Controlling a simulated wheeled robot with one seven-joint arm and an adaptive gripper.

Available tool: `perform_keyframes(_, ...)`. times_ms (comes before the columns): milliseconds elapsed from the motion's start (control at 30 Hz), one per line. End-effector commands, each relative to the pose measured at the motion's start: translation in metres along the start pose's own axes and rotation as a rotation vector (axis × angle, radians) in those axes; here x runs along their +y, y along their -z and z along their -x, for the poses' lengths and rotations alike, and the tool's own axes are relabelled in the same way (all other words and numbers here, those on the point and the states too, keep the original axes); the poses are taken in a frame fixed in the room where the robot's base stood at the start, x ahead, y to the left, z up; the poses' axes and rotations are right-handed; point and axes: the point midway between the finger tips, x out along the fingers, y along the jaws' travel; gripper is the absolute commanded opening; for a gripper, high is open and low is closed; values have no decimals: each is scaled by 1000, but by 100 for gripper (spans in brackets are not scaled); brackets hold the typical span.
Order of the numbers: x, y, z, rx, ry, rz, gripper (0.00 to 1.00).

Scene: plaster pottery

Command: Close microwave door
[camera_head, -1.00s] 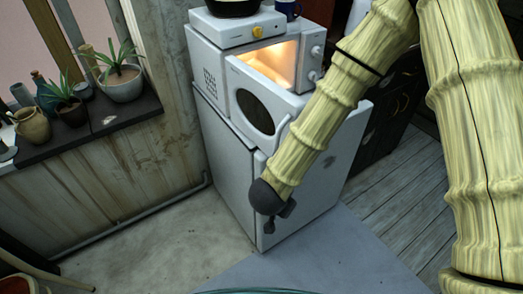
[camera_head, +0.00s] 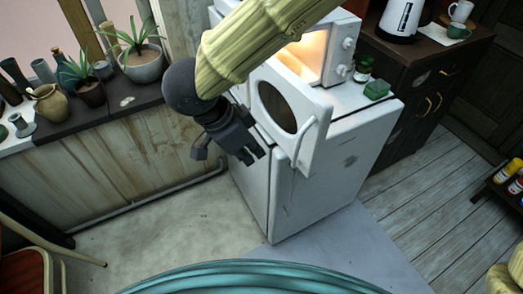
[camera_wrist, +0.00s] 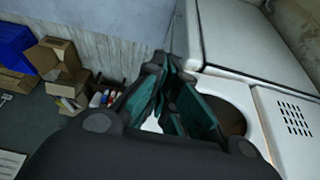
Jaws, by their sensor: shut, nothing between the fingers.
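The white microwave (camera_head: 339,47) stands on a white fridge (camera_head: 345,160), with its inside lit orange. Its door (camera_head: 314,132) hangs open toward the front left, with a dark oval window and a pale handle near its free edge. My gripper (camera_head: 252,158) is shut and empty, left of the door and close to its outer side. I cannot tell whether it touches the door. In the wrist view my gripper (camera_wrist: 165,110) is in front of the door's window (camera_wrist: 228,112) and hides part of the door. The microwave's vented side (camera_wrist: 290,115) shows at the right there.
A windowsill (camera_head: 135,100) with potted plants is at left. A dark cabinet (camera_head: 415,75) is at right. The floor in front of the fridge is clear.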

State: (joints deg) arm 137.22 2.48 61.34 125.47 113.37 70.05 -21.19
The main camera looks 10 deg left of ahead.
Motion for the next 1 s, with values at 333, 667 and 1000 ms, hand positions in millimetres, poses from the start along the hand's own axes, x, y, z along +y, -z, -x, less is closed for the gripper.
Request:
perform_keyframes(333, 1, 0, -57, 1, -3, 2, 0)
perform_keyframes(667, 0, 20, -92, 0, -1, -2, 0)
perform_keyframes(1000, 0, 38, -100, 0, 0, 0, 0)
